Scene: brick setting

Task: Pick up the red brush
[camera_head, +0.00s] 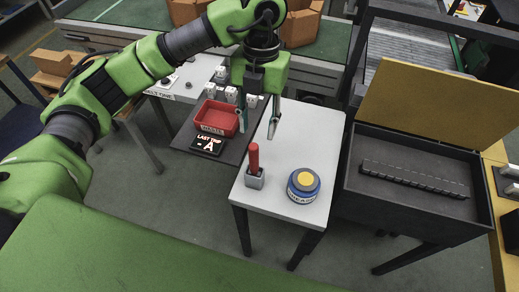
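The red brush (254,158) stands upright, its red handle up and its lower end in a small grey holder (254,179) on a white table (290,146). My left gripper (258,127) comes in from the upper left and points down. Its two fingers are spread apart with nothing between them. In the picture the fingertips are just above the brush handle, apart from it; the exact distance is hard to tell. My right gripper does not show.
A blue round tin with a yellow top (304,184) stands right of the brush. A red bin (216,118) and a sign (208,142) sit to the left. An open dark case (412,205) with a yellow lid (423,105) stands at the right. The table's back part is clear.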

